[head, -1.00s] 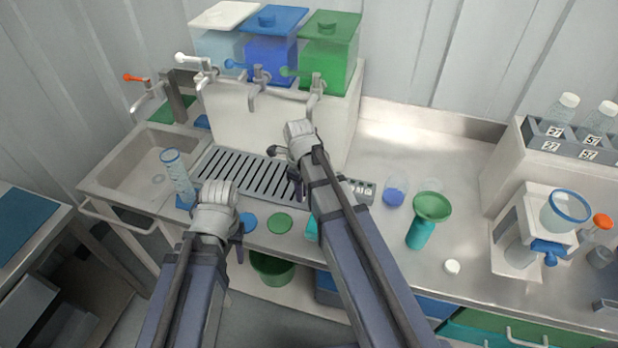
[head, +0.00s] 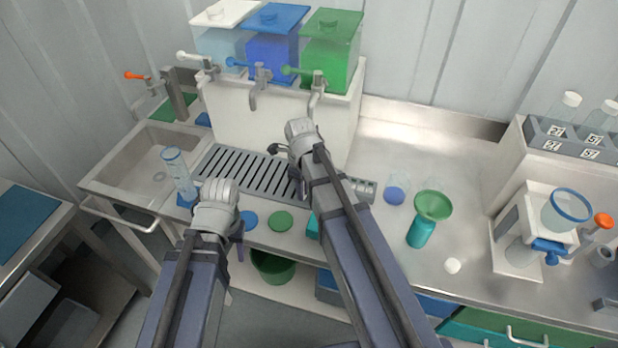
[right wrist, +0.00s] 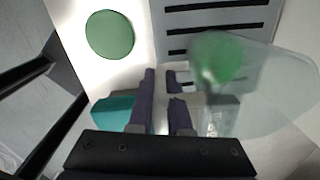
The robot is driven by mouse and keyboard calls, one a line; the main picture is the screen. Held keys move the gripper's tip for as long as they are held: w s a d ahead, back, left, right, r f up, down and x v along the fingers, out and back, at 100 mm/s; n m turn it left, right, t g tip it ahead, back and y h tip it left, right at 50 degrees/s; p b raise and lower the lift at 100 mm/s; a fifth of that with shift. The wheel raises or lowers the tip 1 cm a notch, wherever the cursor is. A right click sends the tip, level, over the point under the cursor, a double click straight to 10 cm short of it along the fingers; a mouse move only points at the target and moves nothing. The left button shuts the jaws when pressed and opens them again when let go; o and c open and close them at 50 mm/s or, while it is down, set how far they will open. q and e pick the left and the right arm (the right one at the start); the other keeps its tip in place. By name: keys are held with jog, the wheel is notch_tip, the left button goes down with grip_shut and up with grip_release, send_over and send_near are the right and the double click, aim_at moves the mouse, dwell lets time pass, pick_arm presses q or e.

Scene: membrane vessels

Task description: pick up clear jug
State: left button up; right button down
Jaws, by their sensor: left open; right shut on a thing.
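The clear jug (right wrist: 270,95) is a pale see-through vessel on the right of the right wrist view, with a blurred green patch showing in or through it. My right gripper (right wrist: 165,78) is shut on it; the exact grip between the dark fingers is hard to make out. In the head view my right gripper (head: 298,180) is over the right end of the drip tray, and my arm hides most of the jug. My left gripper (head: 238,242) is open and empty at the counter's front edge, right of a clear blue-rimmed cylinder (head: 179,174).
The slotted drip tray (head: 245,172) lies below three taps and the white, blue and green tanks (head: 330,60). A green disc (head: 281,221) and a blue disc (head: 248,220) lie in front. A green funnel on a teal vessel (head: 420,234) stands right. The back counter is clear.

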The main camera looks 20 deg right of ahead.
notch_tip(320, 180, up, 10)
jog(key=p, duration=1)
jog(key=shift+f, duration=0.1)
jog(key=shift+r+p, duration=1)
jog(key=shift+r, duration=0.1)
jog(key=shift+r+p, duration=0.4)
jog(key=shift+p, duration=0.05)
notch_tip(320, 180, down, 7)
jog(key=b, duration=0.7)
jog(key=shift+f, duration=0.2)
jog(key=shift+r, duration=0.15)
